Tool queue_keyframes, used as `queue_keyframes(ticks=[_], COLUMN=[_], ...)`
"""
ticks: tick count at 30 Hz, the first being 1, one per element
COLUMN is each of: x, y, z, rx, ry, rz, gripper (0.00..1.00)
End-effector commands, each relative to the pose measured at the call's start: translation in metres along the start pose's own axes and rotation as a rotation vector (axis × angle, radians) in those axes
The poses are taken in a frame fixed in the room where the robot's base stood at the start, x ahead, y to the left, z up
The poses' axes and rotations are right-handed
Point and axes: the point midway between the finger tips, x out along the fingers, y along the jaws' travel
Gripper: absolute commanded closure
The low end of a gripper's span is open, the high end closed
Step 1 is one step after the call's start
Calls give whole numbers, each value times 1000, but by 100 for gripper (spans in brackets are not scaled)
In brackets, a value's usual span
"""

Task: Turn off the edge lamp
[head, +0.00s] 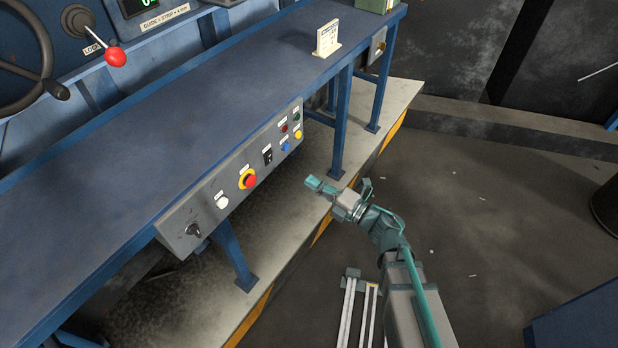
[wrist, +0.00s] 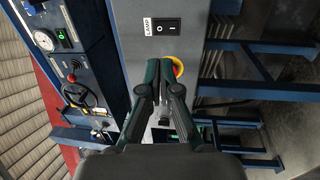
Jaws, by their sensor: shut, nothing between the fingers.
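The lamp switch (head: 267,155) is a black rocker in the middle of the grey control panel (head: 215,178) on the front of the blue bench. In the wrist view the rocker (wrist: 167,27) is at the top, with a white label reading LAMP beside it and the marks O and I on its face. Which side is pressed in I cannot tell. My gripper (head: 311,184) is shut and empty, in front of and to the right of the panel, apart from it. In the wrist view my gripper (wrist: 160,66) points toward the panel, below the rocker in the picture.
A red emergency button (head: 249,181) on a yellow ring, a white button (head: 222,201), a rotary knob (head: 193,231) and several small coloured buttons share the panel. A blue bench leg (head: 342,120) stands right of the panel. The floor (head: 480,220) to the right is mostly clear.

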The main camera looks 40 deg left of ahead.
Motion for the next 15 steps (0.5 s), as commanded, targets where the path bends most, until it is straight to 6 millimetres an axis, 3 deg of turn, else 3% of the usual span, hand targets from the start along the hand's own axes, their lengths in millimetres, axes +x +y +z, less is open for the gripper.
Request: queue_keyframes(ticks=[15], x=[97], y=[2], z=[2], rx=[1], ry=[1], rz=[0], gripper=[100])
